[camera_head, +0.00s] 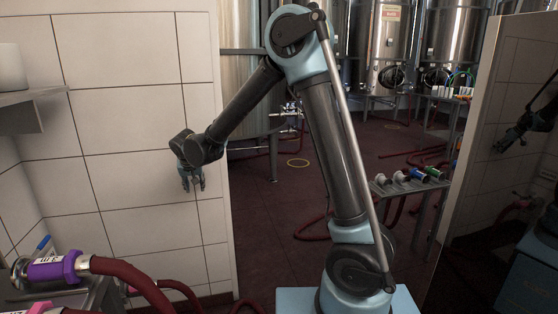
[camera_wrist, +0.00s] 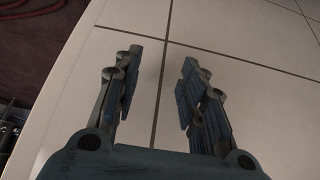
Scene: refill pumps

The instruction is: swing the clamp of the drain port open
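My gripper (camera_head: 194,184) hangs at the end of my arm in front of the white tiled wall in the head view. In the wrist view my gripper (camera_wrist: 156,92) has its two fingers apart, with only wall tiles and grout lines between them. It holds nothing. I cannot pick out the drain port or its clamp in either view. At the lower left of the head view, well away from my gripper, a purple fitting (camera_head: 52,269) joins a dark red hose (camera_head: 128,272).
A grey shelf (camera_head: 36,108) juts from the left wall. A small table (camera_head: 412,187) with coloured fittings stands right of my arm. Steel tanks (camera_head: 385,40) stand behind. Red hoses lie on the dark red floor. A dark reflective panel (camera_head: 490,170) bounds the right side.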

